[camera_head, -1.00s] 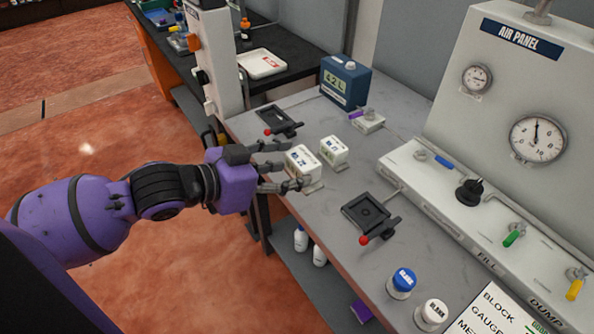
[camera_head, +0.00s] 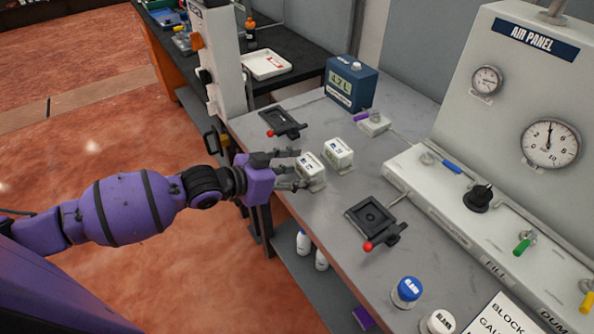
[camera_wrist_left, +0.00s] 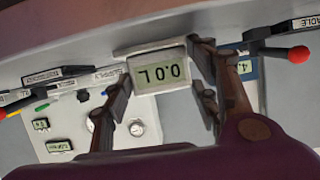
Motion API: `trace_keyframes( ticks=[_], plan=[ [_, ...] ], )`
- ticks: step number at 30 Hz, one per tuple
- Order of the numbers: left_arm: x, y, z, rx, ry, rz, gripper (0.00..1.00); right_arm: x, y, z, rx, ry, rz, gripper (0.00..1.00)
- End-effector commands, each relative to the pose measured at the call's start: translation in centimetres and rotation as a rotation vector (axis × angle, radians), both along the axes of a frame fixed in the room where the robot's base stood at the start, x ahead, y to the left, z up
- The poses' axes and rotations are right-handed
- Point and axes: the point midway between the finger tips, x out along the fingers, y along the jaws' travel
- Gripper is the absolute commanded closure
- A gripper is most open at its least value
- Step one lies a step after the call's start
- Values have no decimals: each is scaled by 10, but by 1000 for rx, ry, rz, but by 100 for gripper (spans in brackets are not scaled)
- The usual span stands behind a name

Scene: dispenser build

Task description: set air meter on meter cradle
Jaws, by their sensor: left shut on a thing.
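A small white box with a display, apparently the air meter (camera_head: 309,163), stands on the grey bench. My left gripper (camera_head: 298,171) is shut on it, with fingers on both sides. In the left wrist view the air meter (camera_wrist_left: 158,75) shows upside down between the fingers (camera_wrist_left: 160,88), reading 0.0 L. The far black holder with a red knob (camera_head: 283,122) has a sign ending in what looks like "ADLE" in the left wrist view, so it may be the meter cradle. It looks empty. My right gripper is not in view.
A similar white box (camera_head: 339,151) stands close beside the held one. A blue box with a display (camera_head: 351,85) stands behind. A second black holder with a red knob (camera_head: 372,216) is nearer. The air panel (camera_head: 480,120) borders the right; blue-capped (camera_head: 407,290) and white-capped jars stand in front.

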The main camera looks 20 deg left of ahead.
Motion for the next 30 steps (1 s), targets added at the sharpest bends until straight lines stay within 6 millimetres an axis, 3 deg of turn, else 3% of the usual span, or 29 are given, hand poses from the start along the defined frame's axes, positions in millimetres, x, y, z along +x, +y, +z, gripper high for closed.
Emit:
trace_keyframes(
  ticks=[9,10,14,26,30],
  plan=[
    [0,0,-2,-2,-1,-1,83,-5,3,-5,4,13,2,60],
    [0,0,-4,0,0,0,44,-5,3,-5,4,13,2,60],
    [0,0,-3,0,0,0,27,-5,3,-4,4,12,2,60],
    [-1,0,-6,0,3,-1,27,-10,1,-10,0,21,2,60],
    [-16,12,2,3,3,1,27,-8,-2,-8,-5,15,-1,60]
  ],
)
